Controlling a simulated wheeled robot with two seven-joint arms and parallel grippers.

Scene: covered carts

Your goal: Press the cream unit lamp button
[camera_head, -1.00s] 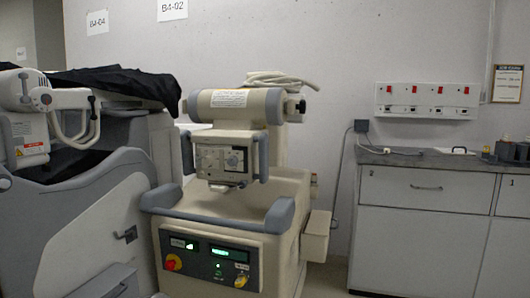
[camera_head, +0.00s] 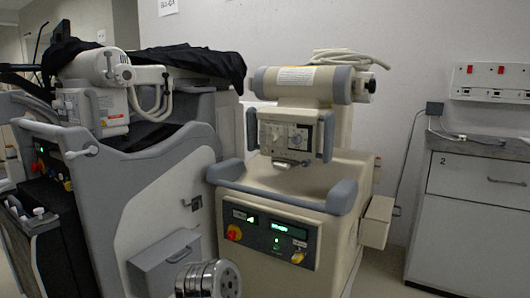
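The cream unit (camera_head: 335,190) stands right of centre, with a grey bumper rail around its front. Its grey-faced head box (camera_head: 288,135) carries dials and small controls between two grey handles. Which control is the lamp button is too small to tell. No gripper fingers show in the view.
A grey unit (camera_head: 155,200) with a black cover (camera_head: 185,62) stands close on the left. A grey cabinet (camera_head: 475,215) stands at the right against the wall, with floor between it and the cream unit. A wall socket panel (camera_head: 495,82) hangs above the cabinet.

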